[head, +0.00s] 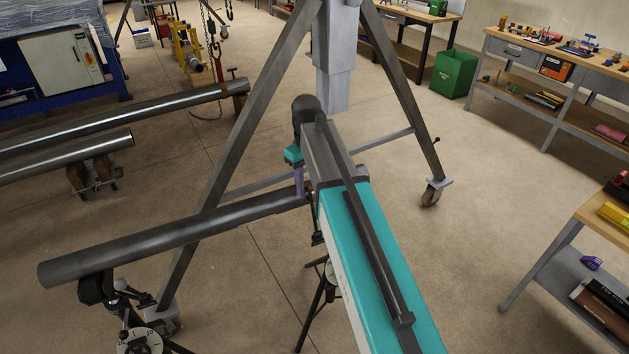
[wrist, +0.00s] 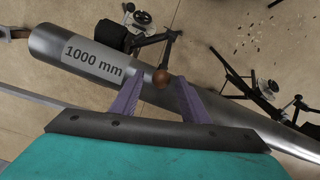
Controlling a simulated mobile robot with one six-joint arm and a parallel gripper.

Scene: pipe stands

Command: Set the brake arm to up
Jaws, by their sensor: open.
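The brake arm (wrist: 166,57) shows in the wrist view as a thin dark lever ending in a brown ball knob (wrist: 160,78). My gripper (wrist: 160,80), with two purple fingers, is open, and the knob appears between its fingertips. I cannot tell how deep the knob sits or whether a finger touches it. In the head view my gripper (head: 300,184) is at the right end of the grey pipe (head: 170,237); my arm hides the brake arm there. Whether the brake arm stands up or down is not clear.
The pipe, marked "1000 mm" (wrist: 94,60), runs close beside the fingers. A pipe stand (head: 97,288) with a dial (head: 140,342) carries its left end. A gantry leg (head: 238,130) stands behind the pipe. Workbenches (head: 560,60) line the right; open floor lies between.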

